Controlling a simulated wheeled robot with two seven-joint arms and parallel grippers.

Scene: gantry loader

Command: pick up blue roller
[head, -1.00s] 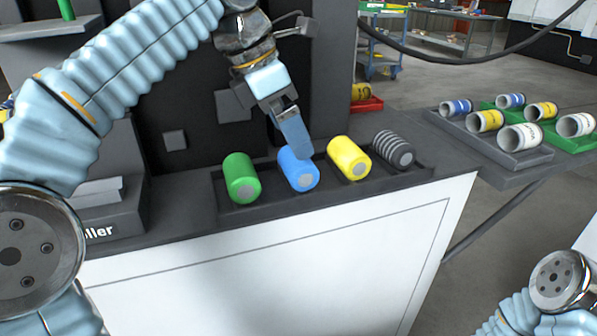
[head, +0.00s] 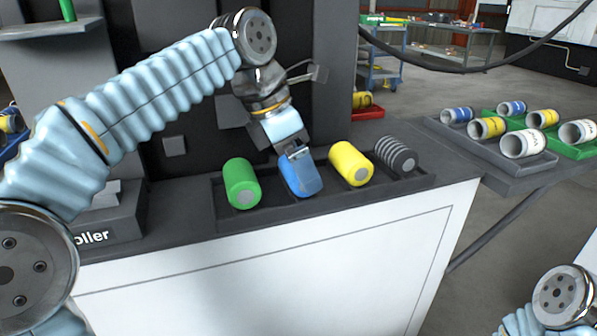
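The blue roller (head: 289,161) lies in the dark tray (head: 243,216) on the counter, between the green roller (head: 242,184) and the yellow roller (head: 350,164). The far finger is hidden, so I cannot tell whether the gripper is open or closed on the roller. Of my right arm only a joint shows at the lower right; its gripper is out of view.
A dark grey ribbed roller (head: 396,154) lies at the tray's right end. On the right, printed cylinders lie in a grey tray (head: 512,168) and a green tray (head: 573,152). A dark panel stands behind the counter. The white cabinet front (head: 290,260) is clear.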

